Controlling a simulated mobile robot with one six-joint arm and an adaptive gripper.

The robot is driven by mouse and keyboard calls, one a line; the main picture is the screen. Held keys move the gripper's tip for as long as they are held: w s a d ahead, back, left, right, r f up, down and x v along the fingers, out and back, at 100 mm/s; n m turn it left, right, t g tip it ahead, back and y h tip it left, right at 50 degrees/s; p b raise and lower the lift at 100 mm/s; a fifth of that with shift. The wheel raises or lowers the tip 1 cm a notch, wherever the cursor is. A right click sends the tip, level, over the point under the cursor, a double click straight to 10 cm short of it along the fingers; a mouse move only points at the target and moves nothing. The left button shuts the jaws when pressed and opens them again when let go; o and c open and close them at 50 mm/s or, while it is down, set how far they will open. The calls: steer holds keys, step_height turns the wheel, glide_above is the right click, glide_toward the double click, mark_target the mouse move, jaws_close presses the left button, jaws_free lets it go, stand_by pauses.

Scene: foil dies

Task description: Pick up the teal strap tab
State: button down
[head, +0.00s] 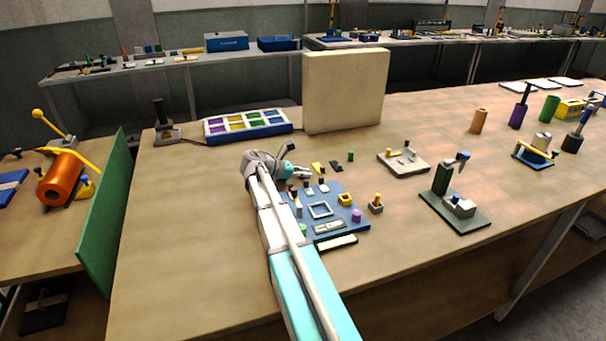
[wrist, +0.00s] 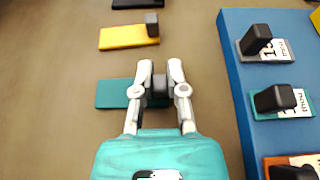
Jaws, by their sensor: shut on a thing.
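The teal strap (wrist: 113,94) is a flat bar in the wrist view, with a dark grey tab (wrist: 160,86) standing at its right end. My gripper (wrist: 160,68) has its fingers on either side of that tab and is shut on it. I cannot tell whether the strap rests on the table or is slightly raised. In the head view my gripper (head: 303,173) is at the far left corner of the blue board, and the teal strap cannot be made out there.
A yellow strap (wrist: 125,37) with a grey tab lies just beyond, and a black strap (wrist: 136,3) farther on. The blue board (wrist: 236,75) to the right carries labelled pieces with black knobs, including a teal one (wrist: 262,113). A cream panel (head: 343,92) stands behind.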

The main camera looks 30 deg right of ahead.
steer(key=shift+r+p, duration=1.45)
steer(key=shift+r, duration=0.1)
steer(key=s+d+r+p, duration=0.7)
steer(key=s+r+p, duration=0.2)
steer(key=s, duration=0.2)
steer(key=shift+s+d+r+p, duration=0.35)
steer(key=shift+r+p, duration=0.05)
